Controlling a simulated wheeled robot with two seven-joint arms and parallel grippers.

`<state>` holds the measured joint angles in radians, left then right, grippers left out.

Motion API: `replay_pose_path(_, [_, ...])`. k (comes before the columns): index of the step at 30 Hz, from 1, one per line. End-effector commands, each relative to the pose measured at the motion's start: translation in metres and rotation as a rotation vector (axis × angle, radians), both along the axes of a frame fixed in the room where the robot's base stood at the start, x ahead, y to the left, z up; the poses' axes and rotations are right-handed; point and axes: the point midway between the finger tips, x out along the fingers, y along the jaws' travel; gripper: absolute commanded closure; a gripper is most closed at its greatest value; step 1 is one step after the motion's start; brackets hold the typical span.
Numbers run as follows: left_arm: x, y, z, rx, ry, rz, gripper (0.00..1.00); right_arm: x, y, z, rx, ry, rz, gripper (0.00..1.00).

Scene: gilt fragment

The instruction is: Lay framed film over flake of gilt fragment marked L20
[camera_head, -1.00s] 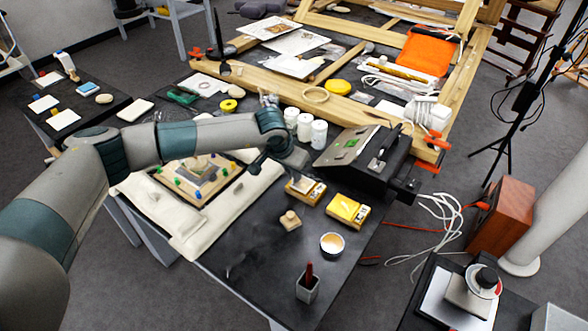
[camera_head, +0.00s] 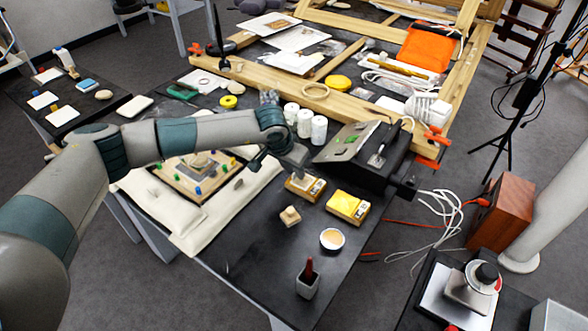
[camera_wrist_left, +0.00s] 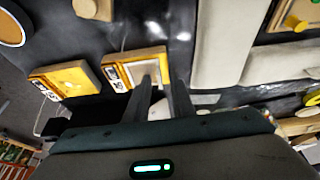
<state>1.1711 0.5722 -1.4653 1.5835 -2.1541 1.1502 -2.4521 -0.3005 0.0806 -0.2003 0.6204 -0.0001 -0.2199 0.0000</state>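The gilt fragment (camera_head: 200,160) lies on a wooden board (camera_head: 172,183) with coloured pins, on a pale cushion (camera_head: 200,222); my left arm partly hides it. A small wooden frame with a label block (camera_head: 306,190) stands on the black table, and it also shows in the left wrist view (camera_wrist_left: 157,56). A second, yellow-filled frame (camera_head: 347,206) stands to its right, also in the left wrist view (camera_wrist_left: 68,78). I cannot read L20 on any label. My left gripper (camera_head: 298,170) is just above the first frame; its fingers (camera_wrist_left: 162,82) are apart and empty. My right gripper is out of view.
A wooden knob block (camera_head: 290,215), a round cup (camera_head: 332,239) and a pot with a red tool (camera_head: 308,282) stand nearby. White jars (camera_head: 305,124) and a black case (camera_head: 372,160) are behind the frames.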

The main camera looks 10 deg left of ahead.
Motion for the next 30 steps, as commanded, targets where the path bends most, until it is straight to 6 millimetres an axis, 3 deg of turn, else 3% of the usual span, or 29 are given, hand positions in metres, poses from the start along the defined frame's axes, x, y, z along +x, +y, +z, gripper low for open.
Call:
replay_pose_path(2, [0.0,0.0,0.004,0.0,-0.001,0.0,0.78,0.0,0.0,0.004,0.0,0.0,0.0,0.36])
replay_pose_path(8, [-0.008,0.004,0.023,-0.001,-0.005,-0.002,0.78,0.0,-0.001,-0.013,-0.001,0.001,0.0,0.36])
replay_pose_path(21, [-0.035,0.014,0.093,-0.001,-0.004,-0.001,0.78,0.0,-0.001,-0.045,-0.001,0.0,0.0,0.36])
replay_pose_path(30, [-0.042,0.017,0.112,0.0,0.0,-0.001,0.78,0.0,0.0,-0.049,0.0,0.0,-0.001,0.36])
